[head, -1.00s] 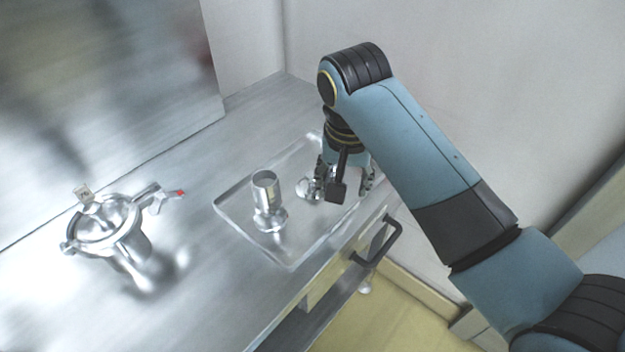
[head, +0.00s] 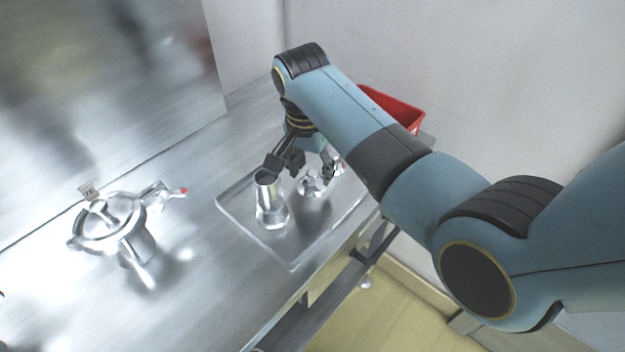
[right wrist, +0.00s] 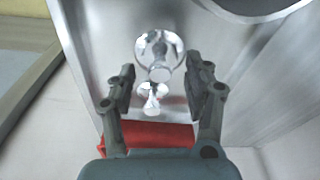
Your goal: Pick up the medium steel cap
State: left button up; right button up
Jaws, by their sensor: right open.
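Two knobbed steel caps stand on the clear tray (head: 245,228). The nearer cap (head: 312,184) is beside a tall steel cylinder, and a second cap (head: 339,168) is farther right, partly hidden by my gripper. I cannot tell for sure which is the medium one. My right gripper (head: 303,170) is open and empty above the tray, just behind the nearer cap. In the right wrist view one cap (right wrist: 157,52) shows ahead of and between the open fingers (right wrist: 160,72), and the other cap (right wrist: 151,102) lies between them, lower in the picture. My left gripper is not in view.
The open steel cylinder (head: 271,205) stands close to my right gripper's left finger. A clamped steel vessel (head: 110,228) is at left on the metal bench. A red bin (head: 400,108) is behind my arm. The bench between vessel and tray is clear.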

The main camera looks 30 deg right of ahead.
jog(key=shift+d+f, duration=0.1)
jog(key=shift+f, duration=0.85)
jog(key=shift+c, duration=0.2)
grip_shut()
